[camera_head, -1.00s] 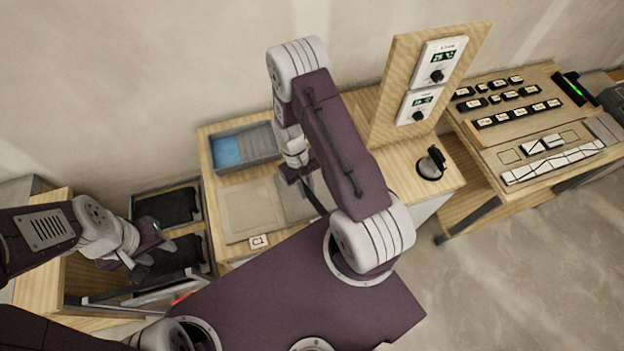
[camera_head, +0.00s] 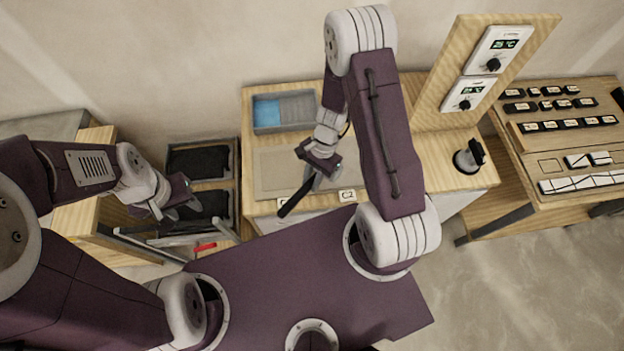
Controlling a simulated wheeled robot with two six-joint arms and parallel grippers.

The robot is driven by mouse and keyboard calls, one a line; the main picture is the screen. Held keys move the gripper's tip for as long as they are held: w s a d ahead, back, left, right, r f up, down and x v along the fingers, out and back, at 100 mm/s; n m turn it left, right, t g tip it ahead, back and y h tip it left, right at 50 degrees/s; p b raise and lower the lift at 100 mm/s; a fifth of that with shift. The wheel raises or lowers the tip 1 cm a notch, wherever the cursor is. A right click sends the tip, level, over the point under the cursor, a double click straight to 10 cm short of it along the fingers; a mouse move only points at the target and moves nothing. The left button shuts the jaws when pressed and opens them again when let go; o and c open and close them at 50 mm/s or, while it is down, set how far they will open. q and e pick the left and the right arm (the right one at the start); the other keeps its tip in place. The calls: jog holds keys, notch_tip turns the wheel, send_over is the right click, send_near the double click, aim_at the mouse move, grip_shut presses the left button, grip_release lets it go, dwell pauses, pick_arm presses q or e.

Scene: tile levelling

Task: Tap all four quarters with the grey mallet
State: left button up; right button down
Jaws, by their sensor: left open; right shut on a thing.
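My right gripper (camera_head: 318,165) is shut on a dark, stick-like handle (camera_head: 296,198) that points down and to the left in the picture. I take it for the mallet's handle; I cannot make out a grey head. The gripper is over the front right part of a flat beige-grey slab (camera_head: 273,172) on the wooden worktop, and the arm hides the slab's right side. I cannot tell whether the tool touches the slab. A "C2" label (camera_head: 347,195) shows at the front edge; the tool partly covers another label. My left gripper (camera_head: 178,207) is open and empty, left of the worktop.
A grey tray (camera_head: 284,128) with blue and grey sections stands behind the slab. A black-handled tool (camera_head: 468,158) stands to the right, near a panel with two dials (camera_head: 480,80). Dark bins (camera_head: 238,160) and a red-handled item (camera_head: 204,246) are near my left gripper.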

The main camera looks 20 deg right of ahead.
notch_tip(320, 180, down, 6)
jog(key=b, duration=0.4)
jog(key=shift+s+a+f+b, duration=0.1)
jog(key=shift+a+b, duration=0.05)
jog(key=shift+b, duration=0.2)
pick_arm(q)
notch_tip(320, 180, down, 6)
pick_arm(e)
jog(key=shift+f, duration=0.3)
notch_tip(320, 180, up, 5)
jog(key=p, duration=0.4)
jog(key=shift+r, duration=0.15)
pick_arm(q)
notch_tip(320, 180, up, 4)
jog(key=shift+s+a+r, duration=0.1)
jog(key=shift+r, duration=0.05)
pick_arm(e)
jog(key=shift+f, duration=0.2)
pick_arm(q)
notch_tip(320, 180, down, 6)
jog(key=r+b, duration=0.1)
jog(key=b, duration=0.5)
pick_arm(e)
notch_tip(320, 180, down, 6)
jog(key=shift+r, duration=0.15)
notch_tip(320, 180, up, 6)
jog(key=p, duration=0.6)
pick_arm(q)
notch_tip(320, 180, up, 5)
jog(key=shift+f, duration=0.2)
